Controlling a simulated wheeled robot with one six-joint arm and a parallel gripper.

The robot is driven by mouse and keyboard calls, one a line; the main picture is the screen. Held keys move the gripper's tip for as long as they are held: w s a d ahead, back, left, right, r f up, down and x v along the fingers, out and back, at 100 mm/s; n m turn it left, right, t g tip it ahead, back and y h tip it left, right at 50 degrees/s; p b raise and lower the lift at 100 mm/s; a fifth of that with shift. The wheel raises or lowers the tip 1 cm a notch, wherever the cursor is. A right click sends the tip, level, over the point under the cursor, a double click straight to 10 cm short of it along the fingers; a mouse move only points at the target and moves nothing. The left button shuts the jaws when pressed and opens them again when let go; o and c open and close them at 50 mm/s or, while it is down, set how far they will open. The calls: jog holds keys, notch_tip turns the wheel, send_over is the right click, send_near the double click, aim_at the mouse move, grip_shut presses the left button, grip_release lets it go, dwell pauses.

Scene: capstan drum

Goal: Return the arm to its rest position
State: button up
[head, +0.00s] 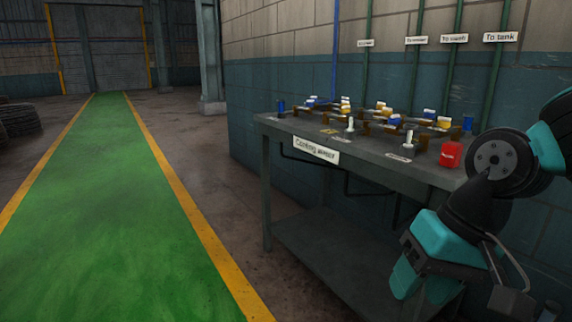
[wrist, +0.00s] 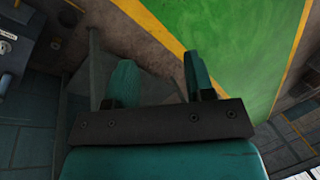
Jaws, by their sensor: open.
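My gripper (wrist: 160,78) shows in the wrist view with its two teal fingers spread apart and nothing between them. In the head view my gripper (head: 421,288) hangs at the lower right, pointing down, in front of the bench's right part. My arm is folded at the right edge of the head view. It covers the right end of the bench (head: 375,167). In the wrist view the green floor lane (wrist: 235,45) lies beyond the fingers.
The bench carries pipework with blue and yellow handles (head: 385,115), a red block (head: 451,154) near my arm and a "Cooling water" sign (head: 316,150). Green pipes (head: 494,80) run up the wall behind. The lane is clear. Tyres (head: 20,120) lie at far left.

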jog(key=s+a+r+n, duration=0.2)
jog(key=s+a+n, duration=0.3)
jog(key=s+n, duration=0.3)
notch_tip(320, 180, up, 26)
jog(key=p, duration=2.6)
jog(key=shift+w+m+g+p, duration=0.2)
jog(key=shift+m+g+p, duration=0.2)
